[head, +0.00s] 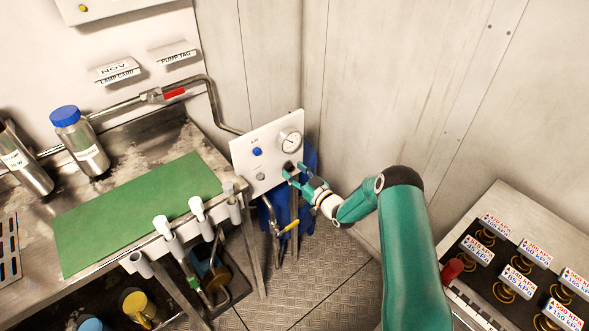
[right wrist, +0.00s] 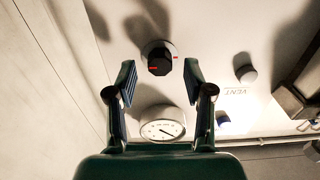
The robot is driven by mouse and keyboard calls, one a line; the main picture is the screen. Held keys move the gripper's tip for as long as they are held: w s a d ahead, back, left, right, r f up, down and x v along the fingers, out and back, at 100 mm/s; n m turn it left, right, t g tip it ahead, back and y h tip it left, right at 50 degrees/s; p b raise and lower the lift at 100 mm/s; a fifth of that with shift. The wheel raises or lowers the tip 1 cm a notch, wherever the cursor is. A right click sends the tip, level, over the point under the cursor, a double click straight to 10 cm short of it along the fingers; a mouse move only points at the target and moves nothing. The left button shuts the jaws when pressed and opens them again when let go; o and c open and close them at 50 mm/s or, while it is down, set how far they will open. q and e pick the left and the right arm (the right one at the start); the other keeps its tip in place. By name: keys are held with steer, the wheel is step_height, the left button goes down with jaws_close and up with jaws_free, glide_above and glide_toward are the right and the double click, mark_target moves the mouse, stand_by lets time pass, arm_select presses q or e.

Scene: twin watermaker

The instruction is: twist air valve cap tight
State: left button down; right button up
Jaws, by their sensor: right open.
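A white panel (head: 272,187) carries a black knob (head: 289,165) with red marks, which also shows in the right wrist view (right wrist: 159,61). A blue cap (head: 257,152) sits on the panel's left under a small label that seems to read AIR; it is partly seen in the right wrist view (right wrist: 222,118). A pale cap (head: 260,176) is below it, with a VENT label (right wrist: 235,92) by it in the wrist view. My right gripper (head: 291,177) is open in front of the black knob, its fingers (right wrist: 158,80) apart on either side, holding nothing. My left gripper is not in view.
A round gauge (head: 290,141) is above the black knob. A pipe with a red-handled valve (head: 173,94) runs behind the bench. The bench with a green mat (head: 140,212) and white holders is left. A board of labelled springs (head: 505,285) is right.

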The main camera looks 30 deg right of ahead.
steer(key=shift+w, duration=0.45)
